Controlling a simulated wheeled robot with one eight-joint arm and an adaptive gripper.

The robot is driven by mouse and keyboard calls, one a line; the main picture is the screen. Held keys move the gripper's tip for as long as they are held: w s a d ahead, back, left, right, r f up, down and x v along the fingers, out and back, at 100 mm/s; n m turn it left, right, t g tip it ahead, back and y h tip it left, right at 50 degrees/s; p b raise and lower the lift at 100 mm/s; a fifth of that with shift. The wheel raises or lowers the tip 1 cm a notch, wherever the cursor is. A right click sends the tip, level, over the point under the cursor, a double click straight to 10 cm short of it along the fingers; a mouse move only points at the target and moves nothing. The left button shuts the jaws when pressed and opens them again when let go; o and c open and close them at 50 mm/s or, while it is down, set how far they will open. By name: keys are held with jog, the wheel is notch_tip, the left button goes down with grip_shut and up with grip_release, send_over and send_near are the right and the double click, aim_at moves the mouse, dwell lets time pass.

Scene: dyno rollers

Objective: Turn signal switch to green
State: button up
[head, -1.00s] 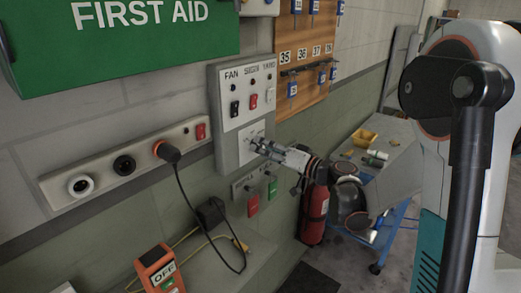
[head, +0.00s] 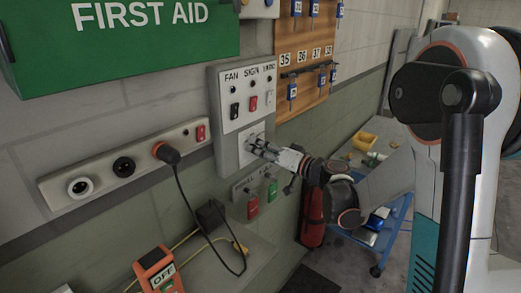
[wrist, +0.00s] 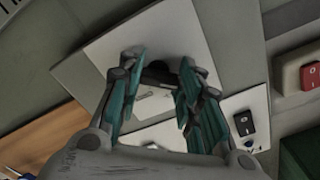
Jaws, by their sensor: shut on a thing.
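The switch box (head: 228,164) is a grey wall panel with rocker switches labelled FAN, SIGN and YARD above a lower white plate (head: 243,131). My gripper (head: 258,146) is at that lower plate. In the wrist view my gripper (wrist: 155,88) has its two fingers shut on a small black knob (wrist: 156,74) in front of the white plate (wrist: 185,35). The fingers hide most of the knob, so its setting cannot be read. No green mark for it shows clearly.
A socket strip (head: 100,178) with a plugged-in cable is left of the box. Red (head: 253,208) and green (head: 272,189) pieces hang below it. A key board (head: 306,67) is at upper right, with a red extinguisher (head: 312,215) and blue cart (head: 385,255) below.

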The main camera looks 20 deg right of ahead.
jog(key=shift+m, duration=0.3)
jog(key=m, duration=0.4)
jog(key=shift+m+b, duration=0.3)
jog(key=shift+b, duration=0.05)
jog(key=m, duration=0.4)
jog(key=shift+r+m, duration=0.1)
jog(key=shift+m, duration=0.2)
jog(key=m, duration=0.5)
jog(key=shift+d+b, duration=0.1)
jog(key=shift+b, duration=0.3)
jog(key=m, duration=0.5)
jog(key=o, duration=1.1)
jog(key=shift+w+r, duration=0.1)
jog(key=shift+c, duration=0.2)
